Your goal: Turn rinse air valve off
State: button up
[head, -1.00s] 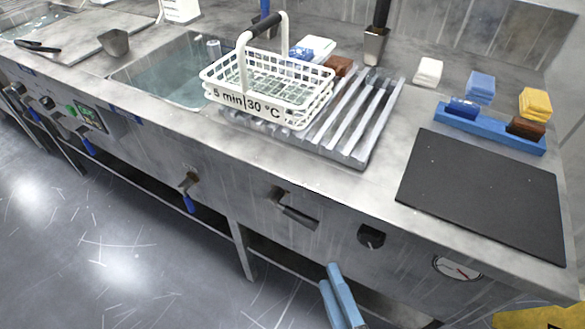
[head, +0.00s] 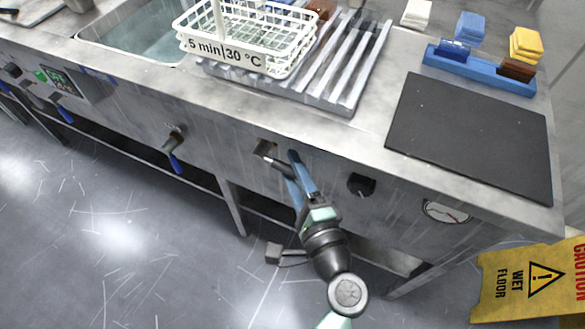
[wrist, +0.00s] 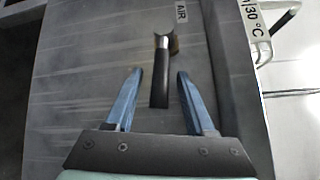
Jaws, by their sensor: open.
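The rinse air valve is a black lever handle (wrist: 160,80) on a metal stem, under a label reading AIR (wrist: 181,12) in the wrist view. In the head view the valve (head: 266,151) is on the front panel below the slatted rack, its handle partly hidden by my gripper. My gripper (wrist: 157,75) is open, with one blue finger on each side of the handle in the wrist picture. In the head view my gripper (head: 292,160) is at the panel by the lever. I cannot tell whether the fingers touch the handle.
A black knob (head: 361,186) and a round gauge (head: 446,211) are to the right on the panel. A blue-handled valve (head: 174,150) is to the left. A white basket (head: 245,45) stands above on the slatted rack (head: 345,95). A yellow wet-floor sign (head: 525,285) stands at lower right.

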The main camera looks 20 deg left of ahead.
jog(key=shift+w+a, duration=0.1)
jog(key=shift+a, duration=0.05)
jog(key=shift+c, duration=0.2)
grip_shut()
dwell(1.2)
